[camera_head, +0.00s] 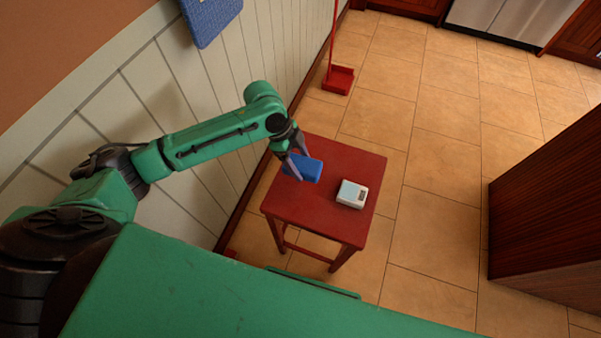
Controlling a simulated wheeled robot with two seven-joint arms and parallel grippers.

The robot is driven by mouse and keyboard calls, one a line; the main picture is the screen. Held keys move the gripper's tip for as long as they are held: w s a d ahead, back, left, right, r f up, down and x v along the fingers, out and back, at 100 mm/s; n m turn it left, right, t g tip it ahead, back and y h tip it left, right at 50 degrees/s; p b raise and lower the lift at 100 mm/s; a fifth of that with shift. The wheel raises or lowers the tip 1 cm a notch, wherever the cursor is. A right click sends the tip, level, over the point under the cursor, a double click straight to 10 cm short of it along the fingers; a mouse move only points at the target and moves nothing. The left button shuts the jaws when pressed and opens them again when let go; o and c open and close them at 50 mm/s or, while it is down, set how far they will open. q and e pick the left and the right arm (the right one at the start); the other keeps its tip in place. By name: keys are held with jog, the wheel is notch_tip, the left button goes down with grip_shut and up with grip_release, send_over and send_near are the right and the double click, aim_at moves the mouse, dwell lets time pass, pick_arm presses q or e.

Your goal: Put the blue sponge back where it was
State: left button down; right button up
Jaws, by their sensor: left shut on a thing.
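The blue sponge (304,168) is over the left part of a small red table (335,216). My left gripper (298,167) is shut on the sponge, its fingers reaching down from the upper left. I cannot tell whether the sponge touches the tabletop or hangs just above it. My right gripper is not in view.
A red dustpan (338,79) stands on the floor behind. A dark wooden cabinet (550,215) is at the right. Tiled floor (435,205) between is clear.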

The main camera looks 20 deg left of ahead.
pick_arm(q)
notch_tip(320, 180, down, 5)
jog(key=shift+f, duration=0.2)
grip_release()
jog(key=v, duration=1.2)
jog(key=shift+d+r, duration=0.1)
